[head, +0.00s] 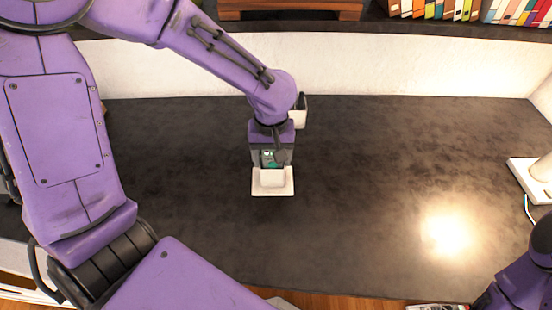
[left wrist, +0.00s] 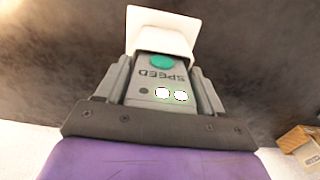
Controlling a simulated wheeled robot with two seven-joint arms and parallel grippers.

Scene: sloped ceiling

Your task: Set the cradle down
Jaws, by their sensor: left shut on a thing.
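The white cradle (head: 273,190) is at the tips of my left gripper (head: 271,162), low over the middle of the dark desk; I cannot tell whether it touches the top. In the left wrist view the cradle (left wrist: 163,29) shows pale at the fingertips. My left gripper (left wrist: 159,68) is shut, its fingers spread by the thing between them. A grey unit (left wrist: 160,78) with a teal button, lit spots and the word SPEED lies between the fingers. My right gripper is out of view; only part of that arm shows at the lower right.
The dark desk (head: 400,170) is largely clear to the right. A white container (head: 299,118) with something dark stands just behind my left gripper. A white lamp-like base (head: 529,182) is at the right edge. Books (head: 435,9) line a shelf above the back wall.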

